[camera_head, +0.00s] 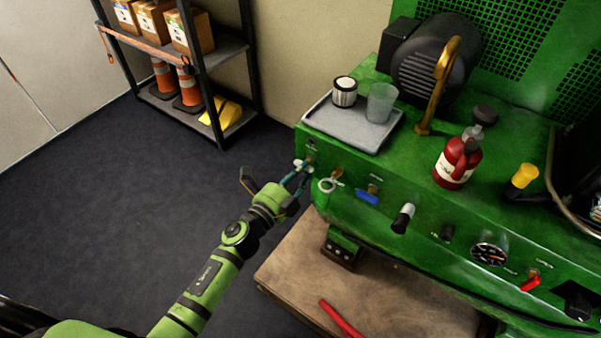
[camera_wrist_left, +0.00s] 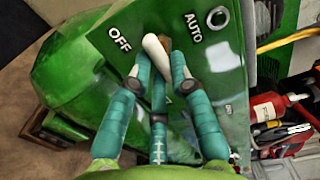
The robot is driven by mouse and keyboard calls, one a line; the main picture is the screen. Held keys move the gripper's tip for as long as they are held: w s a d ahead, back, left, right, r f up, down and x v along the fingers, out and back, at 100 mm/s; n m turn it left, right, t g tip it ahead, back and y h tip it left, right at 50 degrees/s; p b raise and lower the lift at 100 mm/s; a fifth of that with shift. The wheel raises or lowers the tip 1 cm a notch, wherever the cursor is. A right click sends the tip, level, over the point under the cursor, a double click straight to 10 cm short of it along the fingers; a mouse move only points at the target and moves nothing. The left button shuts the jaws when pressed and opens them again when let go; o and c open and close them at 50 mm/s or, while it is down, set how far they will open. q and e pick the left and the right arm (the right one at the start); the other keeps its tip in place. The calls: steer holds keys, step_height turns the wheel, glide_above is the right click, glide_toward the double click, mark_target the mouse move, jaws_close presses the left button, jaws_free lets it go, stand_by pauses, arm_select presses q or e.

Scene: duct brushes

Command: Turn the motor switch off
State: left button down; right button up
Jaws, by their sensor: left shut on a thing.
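The motor switch is a pale lever (camera_wrist_left: 155,48) on the green panel, and in the left wrist view its tip lies between the printed words OFF and AUTO, nearer OFF. My left gripper (camera_wrist_left: 158,68) is shut on the lever, with teal fingers on either side of it. In the head view, my left gripper (camera_head: 299,171) is at the left end of the green machine's front panel (camera_head: 410,221). The fingers partly hide the switch's base. My right gripper is not in view.
A grey tray (camera_head: 345,128) with a cup and a glass sits above. A red extinguisher (camera_head: 458,160) stands farther right. Open floor lies left.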

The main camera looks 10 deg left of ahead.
arm_select(q)
steer(key=c, duration=1.1)
jaws_free()
steer(key=v, duration=1.2)
steer(key=shift+f, duration=0.15)
